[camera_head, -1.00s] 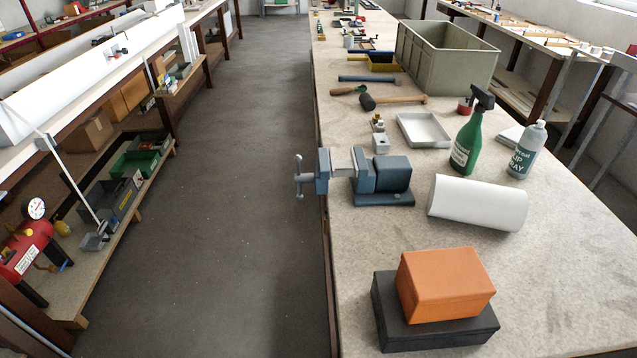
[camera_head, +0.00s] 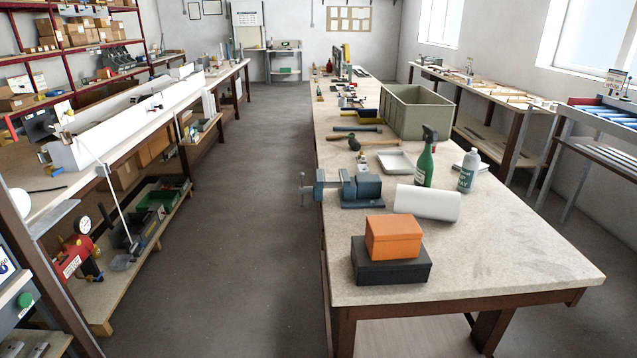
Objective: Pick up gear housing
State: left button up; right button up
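I cannot pick out a part that is surely the gear housing. A small light grey block (camera_head: 361,158) stands on the long workbench (camera_head: 490,252) behind the blue vise (camera_head: 350,188). It is too small to identify. An orange box (camera_head: 393,237) sits on top of a black box (camera_head: 391,266) near the bench's front. Neither of my grippers is in view.
A white roll (camera_head: 427,203), a green spray bottle (camera_head: 427,160), a grey bottle (camera_head: 468,170), a white tray (camera_head: 394,161) and an olive crate (camera_head: 415,113) are on the bench. The aisle floor (camera_head: 250,200) left of it is clear. Shelves line the left.

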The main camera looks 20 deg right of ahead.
aim_at(361, 169)
jog(key=u, duration=0.5)
jog(key=i, duration=3.55)
jog(key=z, duration=1.4)
jog(key=i, duration=1)
jog(key=z, duration=1.2)
